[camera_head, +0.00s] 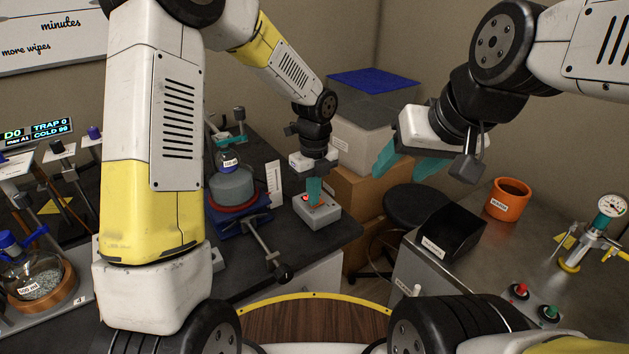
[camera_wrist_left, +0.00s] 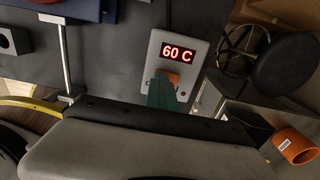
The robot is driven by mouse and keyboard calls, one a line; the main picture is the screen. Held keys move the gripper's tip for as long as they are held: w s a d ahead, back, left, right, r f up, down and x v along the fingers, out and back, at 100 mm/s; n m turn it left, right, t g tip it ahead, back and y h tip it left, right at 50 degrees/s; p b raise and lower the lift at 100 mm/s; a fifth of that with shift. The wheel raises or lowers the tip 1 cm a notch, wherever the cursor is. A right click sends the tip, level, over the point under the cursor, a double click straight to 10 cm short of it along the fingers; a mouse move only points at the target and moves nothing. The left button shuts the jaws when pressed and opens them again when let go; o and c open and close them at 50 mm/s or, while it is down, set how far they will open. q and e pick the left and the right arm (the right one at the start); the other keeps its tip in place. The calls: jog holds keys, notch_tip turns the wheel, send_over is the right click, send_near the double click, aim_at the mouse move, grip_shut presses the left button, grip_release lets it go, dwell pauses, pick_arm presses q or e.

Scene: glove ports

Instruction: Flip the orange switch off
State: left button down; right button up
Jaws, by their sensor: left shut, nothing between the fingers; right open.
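The orange switch (camera_wrist_left: 173,78) sits on a pale grey box (camera_wrist_left: 193,46) with a lit red display reading "60 C". In the head view the box (camera_head: 329,213) stands near the right edge of the dark left bench. My left gripper (camera_head: 314,198) points down at the box, its teal fingers shut with nothing between them. In the left wrist view the fingertips (camera_wrist_left: 163,88) are right at the switch and cover part of it. I cannot tell whether they touch it. My right gripper (camera_head: 400,165) is open and empty, raised above the steel bench at right.
Left of the box stands a blue lab jack (camera_head: 236,213) with a grey round vessel (camera_head: 232,186) and a rod with a dark knob (camera_head: 283,272). On the right bench are a black bin (camera_head: 452,232), an orange pot (camera_head: 508,200) and a gauge (camera_head: 612,206). A black stool (camera_head: 415,203) stands between.

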pick_arm(q)
jog(key=shift+s+a+f, duration=0.35)
jog(key=shift+a+f, duration=0.15)
jog(key=shift+f, duration=0.15)
jog(key=shift+d, duration=0.1)
jog(key=shift+w+d+r, duration=0.15)
jog(key=shift+w+d, duration=0.25)
jog(key=shift+d, duration=0.05)
jog(key=shift+d+r, duration=0.15)
notch_tip(320, 180, up, 8)
jog(key=shift+w+f, duration=0.1)
jog(key=shift+f, duration=0.15)
jog(key=shift+r, duration=0.5)
jog(key=shift+r, duration=0.1)
